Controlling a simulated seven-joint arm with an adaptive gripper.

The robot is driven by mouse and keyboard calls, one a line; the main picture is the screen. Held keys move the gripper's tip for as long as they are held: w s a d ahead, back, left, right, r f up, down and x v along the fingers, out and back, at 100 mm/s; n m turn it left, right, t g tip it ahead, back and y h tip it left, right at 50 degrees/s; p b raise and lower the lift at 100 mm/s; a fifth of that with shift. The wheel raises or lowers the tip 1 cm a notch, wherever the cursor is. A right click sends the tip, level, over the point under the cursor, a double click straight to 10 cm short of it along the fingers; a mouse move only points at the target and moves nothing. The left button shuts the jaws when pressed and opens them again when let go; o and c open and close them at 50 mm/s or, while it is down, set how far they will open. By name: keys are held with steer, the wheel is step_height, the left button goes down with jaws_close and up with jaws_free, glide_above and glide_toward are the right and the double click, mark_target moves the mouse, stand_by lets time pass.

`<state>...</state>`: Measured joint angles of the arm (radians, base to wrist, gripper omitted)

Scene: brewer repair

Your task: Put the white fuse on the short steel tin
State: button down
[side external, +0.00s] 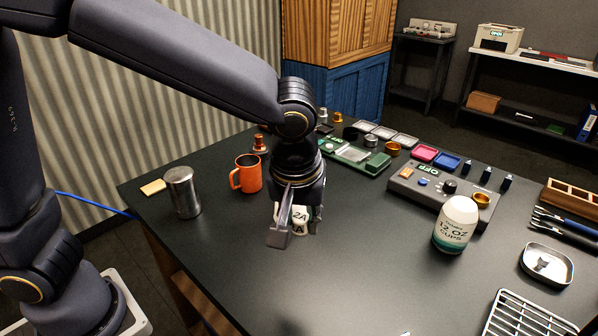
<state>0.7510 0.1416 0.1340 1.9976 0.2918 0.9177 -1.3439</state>
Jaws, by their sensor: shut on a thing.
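My gripper (297,231) points down over the middle-left of the black table. It is shut on the white fuse (300,216), which has dark "2A" lettering and is partly hidden by the fingers. I cannot tell for sure whether the fuse touches the table. A steel tin (183,194), a plain upright cylinder, stands to the left near the table's left edge. It is the only cylindrical steel tin that I can make out, and it is apart from my gripper.
An orange mug (247,174) stands between the steel tin and my gripper. A white jar (456,225) and a grey control box (440,195) are to the right. A shallow steel tray (569,280) and a wire rack (528,318) lie at the right front. The front middle is mostly clear.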

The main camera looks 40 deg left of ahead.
steer(key=s+a+r+n+g, duration=0.1)
steer(key=s+a+r+n, duration=0.3)
steer(key=a, duration=0.6)
steer(key=s+a+r+n+g+y, duration=0.1)
steer(key=s+a+r+n, duration=0.2)
steer(key=s+a+n, duration=0.5)
steer(key=s+a+r+n+g, duration=0.2)
steer(key=s+a+r+n, duration=0.15)
steer(key=a, duration=0.85)
glide_above(175, 172)
steer(key=d, duration=0.1)
steer(key=f, duration=0.9)
steer(key=shift+s+d, duration=0.1)
steer(key=shift+s, duration=0.1)
steer(key=shift+w+f, duration=0.15)
steer(key=shift+f, duration=0.1)
steer(key=shift+w+f, duration=0.15)
steer(key=shift+f, duration=0.75)
steer(key=shift+w+f, duration=0.1)
steer(key=shift+f, duration=0.8)
